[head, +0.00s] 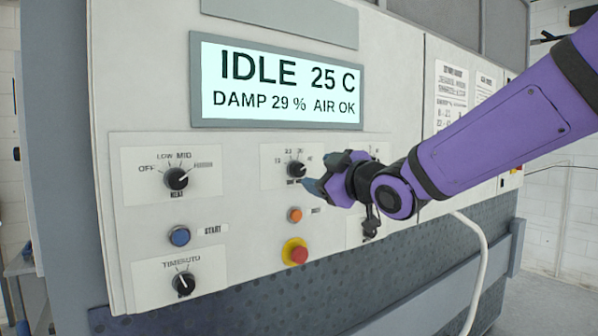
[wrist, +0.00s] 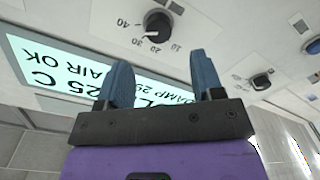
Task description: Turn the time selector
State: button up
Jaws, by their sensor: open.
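A black dial knob (head: 297,169), marked with minutes from 10 to 40, is on the panel below the display. In the wrist view this knob (wrist: 158,25) lies beyond the fingertips, roughly centred between them. My gripper (head: 326,174) is just right of the knob in the head view and partly covers its plate. The two blue fingers (wrist: 162,75) are open with nothing between them, apart from the knob. Another black knob (head: 184,283), labelled TIME and AUTO, sits at the panel's lower left.
The display (head: 277,82) reads IDLE, 25 C. A heat knob (head: 176,178) and blue start button (head: 180,236) are at left. An orange button (head: 295,215) and red stop button (head: 295,251) are below the dial. A white hose (head: 478,265) hangs at right.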

aim_at(300, 170)
jog(key=x, duration=0.6)
jog(key=shift+w+a, duration=0.2)
jog(key=shift+w, duration=0.15)
jog(key=c, duration=0.9)
